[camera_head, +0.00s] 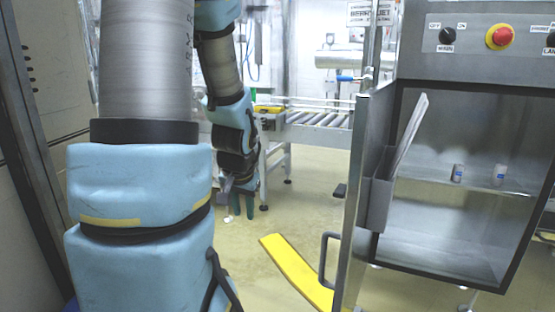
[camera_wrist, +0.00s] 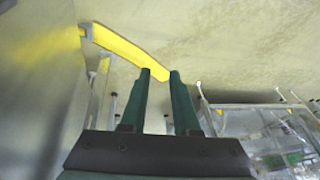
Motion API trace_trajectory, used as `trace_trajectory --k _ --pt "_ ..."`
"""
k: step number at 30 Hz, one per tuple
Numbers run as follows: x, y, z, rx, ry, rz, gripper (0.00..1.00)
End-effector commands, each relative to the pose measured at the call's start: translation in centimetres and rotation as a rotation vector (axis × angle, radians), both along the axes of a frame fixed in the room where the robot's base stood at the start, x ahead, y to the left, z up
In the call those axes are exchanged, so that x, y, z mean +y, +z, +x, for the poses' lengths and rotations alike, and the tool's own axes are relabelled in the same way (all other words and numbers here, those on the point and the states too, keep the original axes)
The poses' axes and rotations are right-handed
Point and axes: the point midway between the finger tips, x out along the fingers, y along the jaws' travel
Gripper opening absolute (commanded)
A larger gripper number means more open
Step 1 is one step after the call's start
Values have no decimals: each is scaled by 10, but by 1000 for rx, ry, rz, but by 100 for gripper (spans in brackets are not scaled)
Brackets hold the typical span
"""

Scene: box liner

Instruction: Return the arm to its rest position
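My arm hangs down left of centre in the head view, with my gripper (camera_head: 242,213) pointing at the floor. Its two dark green fingers stand apart with nothing held between them. In the wrist view my gripper (camera_wrist: 160,74) also shows a clear gap between the fingers, with only floor and part of a yellow strip (camera_wrist: 120,45) beyond them. The gripper touches nothing that I can see.
A steel machine cabinet (camera_head: 470,55) with a red emergency button (camera_head: 499,36) stands on the right; two small white containers sit inside. A roller conveyor (camera_head: 315,118) is behind the arm. The yellow strip (camera_head: 295,275) lies low in front of the cabinet. Open floor lies around the gripper.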

Motion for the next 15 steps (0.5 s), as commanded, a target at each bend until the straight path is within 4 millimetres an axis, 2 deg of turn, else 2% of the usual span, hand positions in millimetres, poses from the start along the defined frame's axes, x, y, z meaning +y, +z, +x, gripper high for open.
trace_trajectory --k 1,6,8,15 --pt "-2 3 -21 49 51 -17 30" --pt "-17 8 -89 236 213 -94 30" --pt "-17 28 -87 236 213 -92 30" --pt "-16 79 -86 235 212 -90 30"
